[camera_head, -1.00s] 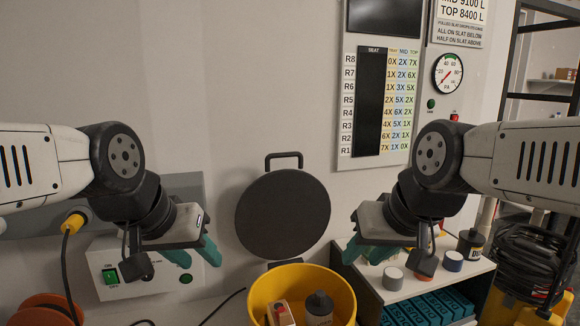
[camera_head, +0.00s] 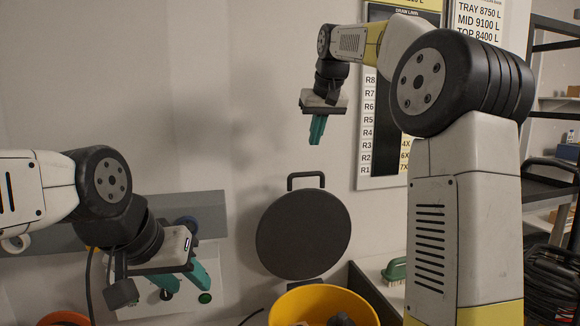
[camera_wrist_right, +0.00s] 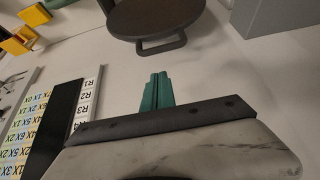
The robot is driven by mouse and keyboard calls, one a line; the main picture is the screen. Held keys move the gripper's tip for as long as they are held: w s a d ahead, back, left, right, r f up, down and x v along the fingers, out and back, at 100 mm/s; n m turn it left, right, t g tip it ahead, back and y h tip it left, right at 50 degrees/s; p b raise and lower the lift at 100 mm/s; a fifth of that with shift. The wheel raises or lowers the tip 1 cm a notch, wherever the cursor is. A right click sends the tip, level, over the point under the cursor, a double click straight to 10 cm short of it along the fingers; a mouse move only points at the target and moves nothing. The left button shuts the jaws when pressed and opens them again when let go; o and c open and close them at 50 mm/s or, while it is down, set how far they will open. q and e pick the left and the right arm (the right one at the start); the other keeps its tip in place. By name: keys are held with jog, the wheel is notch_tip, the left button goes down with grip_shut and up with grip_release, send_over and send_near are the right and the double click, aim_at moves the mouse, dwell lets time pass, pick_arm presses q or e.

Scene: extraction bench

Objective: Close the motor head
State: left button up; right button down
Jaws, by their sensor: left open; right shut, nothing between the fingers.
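The motor head is most likely the dark round disc (camera_head: 303,236) with a loop handle (camera_head: 306,181) on top, standing upright against the wall in the head view. In the right wrist view the disc (camera_wrist_right: 155,14) and its handle (camera_wrist_right: 161,45) are upside down at the top. My right gripper (camera_head: 316,140) is shut and empty, above the handle and apart from it, fingers pointing down. Its teal fingers also show in the right wrist view (camera_wrist_right: 157,92). My left gripper (camera_head: 187,283) is open and empty at the lower left, in front of a control box.
A yellow bucket (camera_head: 322,302) stands below the disc. A white control box (camera_head: 215,302) and a grey panel (camera_head: 212,222) are behind my left gripper. A green-handled brush (camera_head: 396,270) lies on the shelf to the right. Wall charts (camera_head: 368,150) hang behind my right arm.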

aim_at(302, 160)
jog(key=w+a+f, duration=0.1)
jog(key=w+f, duration=0.1)
jog(key=w+a+f, duration=0.1)
jog(key=w+f, duration=0.4)
jog(key=f, duration=0.1)
jog(key=shift+w+a, duration=0.4)
jog(key=shift+f, duration=0.25)
jog(key=shift+s+d+f, duration=0.1)
jog(key=shift+s+d, duration=0.05)
jog(key=shift+s, duration=0.45)
jog(key=shift+s+d, duration=0.15)
jog(key=shift+s, duration=0.45)
jog(key=shift+s+d+f, duration=0.1)
jog(key=shift+s+f, duration=0.1)
jog(key=shift+s, duration=0.35)
